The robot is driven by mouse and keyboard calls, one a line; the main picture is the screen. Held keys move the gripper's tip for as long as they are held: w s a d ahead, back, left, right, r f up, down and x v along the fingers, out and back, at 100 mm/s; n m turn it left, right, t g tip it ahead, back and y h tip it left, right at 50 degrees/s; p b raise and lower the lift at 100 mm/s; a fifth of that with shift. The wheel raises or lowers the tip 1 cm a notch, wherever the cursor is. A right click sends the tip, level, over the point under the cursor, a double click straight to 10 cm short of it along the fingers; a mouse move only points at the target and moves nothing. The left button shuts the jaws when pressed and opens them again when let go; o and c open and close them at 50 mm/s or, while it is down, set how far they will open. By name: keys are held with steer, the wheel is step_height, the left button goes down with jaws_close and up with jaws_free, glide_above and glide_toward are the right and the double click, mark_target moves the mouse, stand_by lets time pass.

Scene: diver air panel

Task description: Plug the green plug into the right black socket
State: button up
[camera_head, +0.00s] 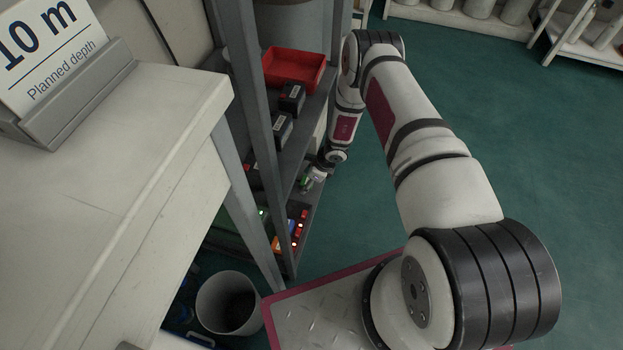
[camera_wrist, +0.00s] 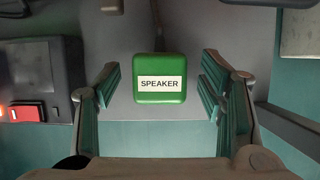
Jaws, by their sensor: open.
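The green plug (camera_wrist: 160,90) is a rounded square block labelled "SPEAKER". In the wrist view it lies over a grey surface, between the two fingers of my gripper (camera_wrist: 161,84). The fingers are open, with a clear gap on each side of the plug. In the head view my gripper (camera_head: 314,174) is small beside the grey shelf unit, and a small green patch shows at it. Two black boxes with pale labels, one behind (camera_head: 292,97) and one nearer (camera_head: 281,129), sit on the shelf; I cannot tell whether either is a socket.
A red tray (camera_head: 293,68) sits on the shelf. A grey post (camera_head: 256,135) stands close to my arm. Lit red and orange switches (camera_head: 299,230) show lower down; a red one (camera_wrist: 27,112) is left in the wrist view. A white bin (camera_head: 207,304) stands below. Green floor is open at right.

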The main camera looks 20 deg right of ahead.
steer(key=shift+a+f, duration=0.15)
steer(key=shift+f, duration=0.15)
steer(key=shift+c, duration=0.5)
steer(key=c, duration=1.3)
steer(key=shift+r, duration=0.25)
steer(key=shift+r+p, duration=0.35)
steer(key=shift+r+p, duration=0.6)
steer(key=shift+r, duration=0.3)
